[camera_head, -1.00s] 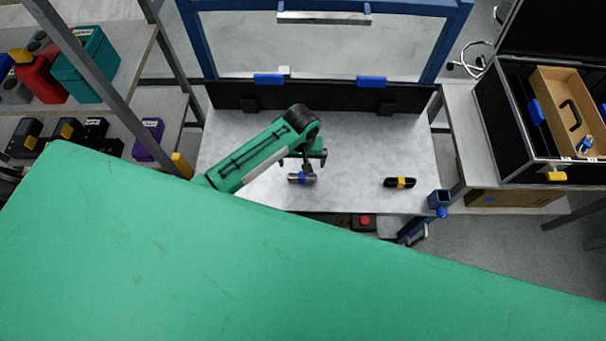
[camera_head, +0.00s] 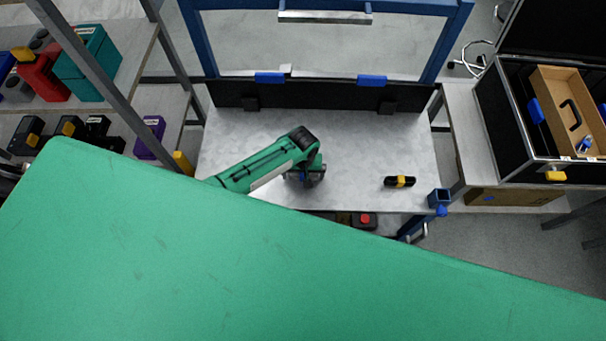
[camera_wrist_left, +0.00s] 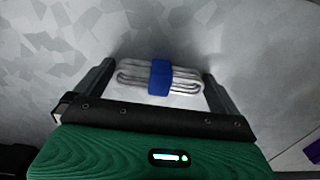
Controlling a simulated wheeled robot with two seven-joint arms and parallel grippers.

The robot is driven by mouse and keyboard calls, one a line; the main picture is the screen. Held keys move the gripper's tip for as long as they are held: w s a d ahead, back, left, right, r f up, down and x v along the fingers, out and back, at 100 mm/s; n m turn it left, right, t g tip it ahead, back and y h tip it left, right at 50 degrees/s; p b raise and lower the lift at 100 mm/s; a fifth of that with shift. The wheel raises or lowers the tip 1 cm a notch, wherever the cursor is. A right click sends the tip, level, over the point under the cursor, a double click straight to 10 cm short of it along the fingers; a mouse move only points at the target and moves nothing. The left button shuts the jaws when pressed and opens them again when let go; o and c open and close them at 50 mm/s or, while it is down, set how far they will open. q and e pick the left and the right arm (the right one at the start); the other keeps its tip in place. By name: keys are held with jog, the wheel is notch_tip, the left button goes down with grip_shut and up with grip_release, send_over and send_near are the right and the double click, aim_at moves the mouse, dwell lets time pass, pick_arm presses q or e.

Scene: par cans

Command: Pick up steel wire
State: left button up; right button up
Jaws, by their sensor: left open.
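The steel wire (camera_wrist_left: 188,80) is a grey folded bundle with a blue band around its middle. In the left wrist view it lies on the grey tabletop between the two fingers of my left gripper (camera_wrist_left: 157,82). The fingers are open, one at each end of the bundle, and the left finger looks very close to it. In the head view my left gripper (camera_head: 310,178) is over the table, and the wire is mostly hidden beneath it. My right gripper is not in view.
A black bundle with a yellow band (camera_head: 400,182) lies to the right on the table (camera_head: 350,140). A blue square holder (camera_head: 439,199) is at the table's right front corner. A black panel (camera_head: 330,97) borders the back. Shelves with boxes stand left; an open black case (camera_head: 503,120) stands right.

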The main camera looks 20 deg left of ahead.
pick_arm(q)
jog(key=c, duration=0.6)
jog(key=shift+r, duration=0.1)
jog(key=shift+c, duration=0.2)
